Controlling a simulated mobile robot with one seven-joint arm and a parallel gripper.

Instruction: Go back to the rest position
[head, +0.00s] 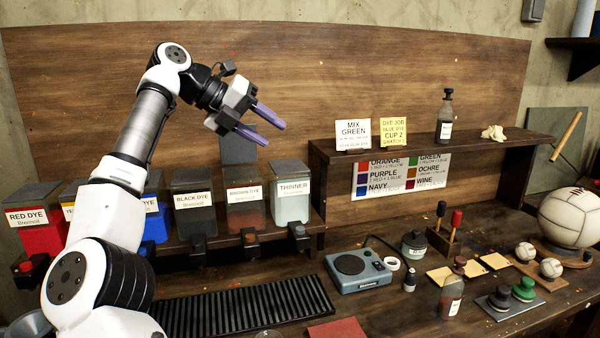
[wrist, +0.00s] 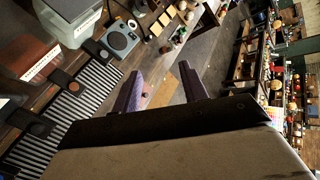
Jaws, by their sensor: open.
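My gripper (head: 262,123) is raised in the head view, in front of the wooden back panel and above the dye dispensers. Its two purple fingers are apart with nothing between them. In the wrist view my gripper (wrist: 160,92) also shows open and empty, with the workbench and floor beyond the fingers. My white arm stands at the left of the head view and hides part of the dispensers behind it.
Dispensers, including black dye (head: 194,200) and thinner (head: 291,192), stand below my gripper. A black drip grate (head: 245,306), a grey device (head: 357,270) and several bottles and balls occupy the bench. A shelf (head: 430,147) with cards stands at right.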

